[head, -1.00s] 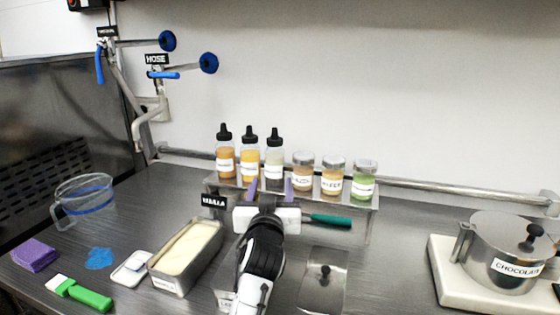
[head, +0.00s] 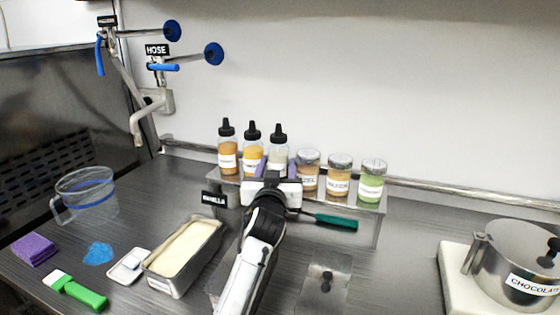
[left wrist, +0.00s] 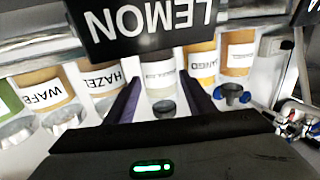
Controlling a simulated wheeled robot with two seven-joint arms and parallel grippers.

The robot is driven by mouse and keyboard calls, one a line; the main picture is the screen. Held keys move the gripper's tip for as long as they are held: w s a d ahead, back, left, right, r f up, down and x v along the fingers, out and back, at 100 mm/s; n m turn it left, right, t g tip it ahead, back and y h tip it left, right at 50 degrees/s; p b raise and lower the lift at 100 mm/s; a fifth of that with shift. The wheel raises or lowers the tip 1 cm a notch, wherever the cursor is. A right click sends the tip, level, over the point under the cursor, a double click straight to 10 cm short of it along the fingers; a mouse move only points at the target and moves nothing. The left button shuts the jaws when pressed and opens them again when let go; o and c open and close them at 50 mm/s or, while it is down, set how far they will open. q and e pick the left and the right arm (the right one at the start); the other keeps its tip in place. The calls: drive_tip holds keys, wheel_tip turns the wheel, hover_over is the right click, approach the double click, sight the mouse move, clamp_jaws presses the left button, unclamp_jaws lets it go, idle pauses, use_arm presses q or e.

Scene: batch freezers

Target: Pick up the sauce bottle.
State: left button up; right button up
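Three squeeze bottles with black pointed caps stand on the raised metal shelf (head: 370,208): a brown-orange one (head: 228,160), a yellow one (head: 252,157) and a pale one (head: 278,155) at the right. My left gripper (head: 276,169) is in front of the pale bottle, its purple fingers spread. In the left wrist view, the pale bottle (left wrist: 160,72) appears between the two spread fingers. I cannot tell whether the fingers reach around it or touch it. The bottle's lower part is hidden by the gripper in the head view. My right gripper is not in view.
Several lidded jars (head: 340,178) stand right of the bottles. A LEMON sign (left wrist: 150,25) is close in the left wrist view. A green-handled tool (head: 336,222) lies below the shelf. A metal tub (head: 180,255) and a chocolate pot (head: 515,265) stand on the counter.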

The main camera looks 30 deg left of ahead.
use_arm(q)
drive_tip(key=c, duration=0.6)
drive_tip(key=shift+r, duration=0.1)
wheel_tip(320, 180, up, 18)
drive_tip(key=shift+f+b, duration=0.1)
drive_tip(key=shift+b, duration=0.2)
